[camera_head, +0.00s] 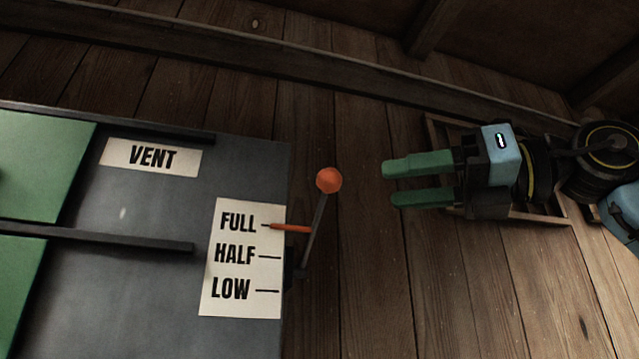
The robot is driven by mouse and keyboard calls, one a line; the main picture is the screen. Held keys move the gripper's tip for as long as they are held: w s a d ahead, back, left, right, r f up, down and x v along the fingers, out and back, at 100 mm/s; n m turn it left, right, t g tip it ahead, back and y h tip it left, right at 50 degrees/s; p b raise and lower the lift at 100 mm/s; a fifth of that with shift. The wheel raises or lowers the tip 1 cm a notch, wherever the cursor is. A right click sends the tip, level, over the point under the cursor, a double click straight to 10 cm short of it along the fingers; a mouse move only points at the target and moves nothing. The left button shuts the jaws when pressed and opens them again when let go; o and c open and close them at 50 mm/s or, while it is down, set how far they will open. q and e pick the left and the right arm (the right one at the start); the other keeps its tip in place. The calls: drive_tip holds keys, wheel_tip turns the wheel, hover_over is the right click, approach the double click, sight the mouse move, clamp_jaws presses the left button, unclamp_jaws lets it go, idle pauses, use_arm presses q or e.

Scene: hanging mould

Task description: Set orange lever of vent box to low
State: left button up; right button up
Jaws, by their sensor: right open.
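The vent box (150,220) is a dark grey panel on the left, marked VENT. On its right edge a pale label (222,270) reads FULL, HALF and LOW from top to bottom. The lever (328,181) has an orange ball knob on a thin dark rod, which leans up and to the right from a pivot at the box's side. An orange pointer (291,228) lies at the FULL line. My right gripper (388,183) is open and empty, to the right of the knob, with its green fingers pointing left and a gap between them and the knob. My left gripper is not in view.
Green panels (45,165) and dark horizontal bars (110,239) are on the left part of the box. A plank wall (370,290) stands behind, with a wooden frame (540,213) behind my right gripper. The space below the gripper looks clear.

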sight(340, 175)
drive_tip(key=shift+t+h, duration=0.7)
drive_tip(key=w+a+p, duration=0.1)
drive_tip(key=a, duration=0.2)
drive_tip(key=w+a+r+p, duration=0.1)
drive_tip(key=a, duration=0.3)
drive_tip(key=a+r+p, duration=0.1)
drive_tip(key=a, duration=0.3)
drive_tip(key=shift+w+r, duration=0.15)
drive_tip(key=shift+w, duration=0.25)
drive_tip(key=shift+d, duration=0.1)
clamp_jaws()
